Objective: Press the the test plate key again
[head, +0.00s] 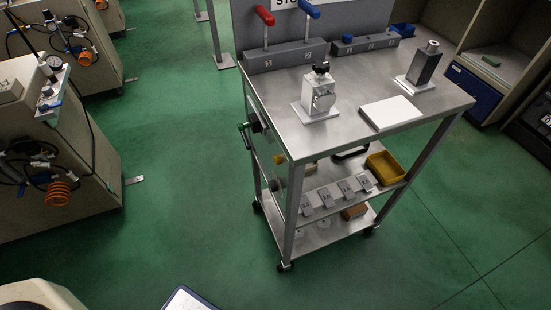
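A flat white plate (391,112) lies on the top of a metal cart (345,123), near its front edge. It may be the test plate; I cannot make out a key on it. A silver block device with a black knob (318,92) stands on a white base to its left. A dark grey block with a round metal top (423,66) stands on a white base behind it to the right. My gripper is not in view.
Grey blocks with red (265,16) and blue (309,10) levers stand at the cart's back. The lower shelf holds several small grey blocks and a yellow bin (386,167). Machines with hoses (62,150) stand left. Green floor (185,150) is open between.

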